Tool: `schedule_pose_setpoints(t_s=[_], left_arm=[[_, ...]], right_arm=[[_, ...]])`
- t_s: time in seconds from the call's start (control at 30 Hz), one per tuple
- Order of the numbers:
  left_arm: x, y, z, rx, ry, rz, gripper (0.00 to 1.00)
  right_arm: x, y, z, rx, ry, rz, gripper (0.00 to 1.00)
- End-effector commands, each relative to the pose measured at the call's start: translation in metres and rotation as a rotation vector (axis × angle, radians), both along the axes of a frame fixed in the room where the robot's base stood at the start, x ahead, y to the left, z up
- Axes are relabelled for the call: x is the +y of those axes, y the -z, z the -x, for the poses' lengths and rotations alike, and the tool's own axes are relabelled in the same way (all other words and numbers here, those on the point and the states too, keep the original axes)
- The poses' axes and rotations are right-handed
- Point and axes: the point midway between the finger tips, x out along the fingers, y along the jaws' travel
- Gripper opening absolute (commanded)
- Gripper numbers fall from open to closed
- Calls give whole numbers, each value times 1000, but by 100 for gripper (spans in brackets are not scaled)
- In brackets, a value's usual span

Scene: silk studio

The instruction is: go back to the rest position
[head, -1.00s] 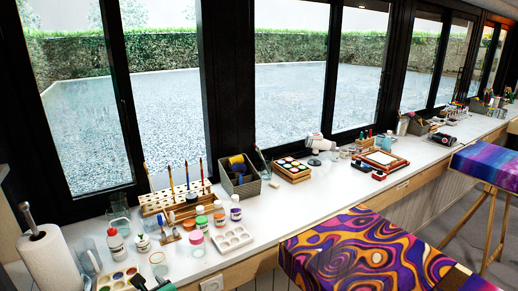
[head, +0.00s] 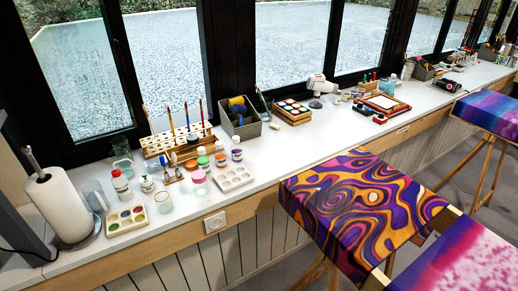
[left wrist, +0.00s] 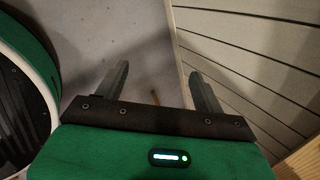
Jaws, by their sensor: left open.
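My left gripper (left wrist: 158,88) is open and empty in the left wrist view. Its two dark fingers stand apart over the grey floor (left wrist: 145,40), beside a panelled wall (left wrist: 255,65). Neither gripper shows in the head view, and my right gripper is in no view.
In the head view a long white counter (head: 275,155) runs under the windows. It holds a paper towel roll (head: 59,205), a brush rack (head: 178,142), paint jars, a grey bin (head: 240,122) and a hair dryer (head: 320,86). Patterned silk frames (head: 360,205) stand in front at the right.

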Motion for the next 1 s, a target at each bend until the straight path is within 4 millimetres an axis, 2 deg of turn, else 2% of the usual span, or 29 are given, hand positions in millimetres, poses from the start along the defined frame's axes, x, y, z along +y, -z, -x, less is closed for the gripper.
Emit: schedule_pose_setpoints(t_s=[0.03, 0.17, 0.2, 0.3, 0.4, 0.5, 0.6, 0.7, 1.0], left_arm=[[1, 30, 33, 39, -84, 68, 70], [5, 91, 113, 115, -351, 241, 70], [7, 106, 139, 136, -440, 287, 70], [15, 139, 206, 188, -673, 381, 70], [24, 160, 264, 221, -887, 442, 70], [32, 172, 309, 238, -1054, 477, 70], [37, 178, 336, 243, -1162, 496, 70], [40, 180, 347, 244, -1209, 503, 70], [40, 180, 347, 244, -1209, 503, 70]], right_arm=[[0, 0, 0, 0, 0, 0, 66], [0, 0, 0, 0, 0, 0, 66], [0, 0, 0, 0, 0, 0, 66], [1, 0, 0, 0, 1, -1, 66], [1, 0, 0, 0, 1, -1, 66], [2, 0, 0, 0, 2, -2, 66], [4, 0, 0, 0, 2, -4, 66], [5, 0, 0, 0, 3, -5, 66], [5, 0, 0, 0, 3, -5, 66]])
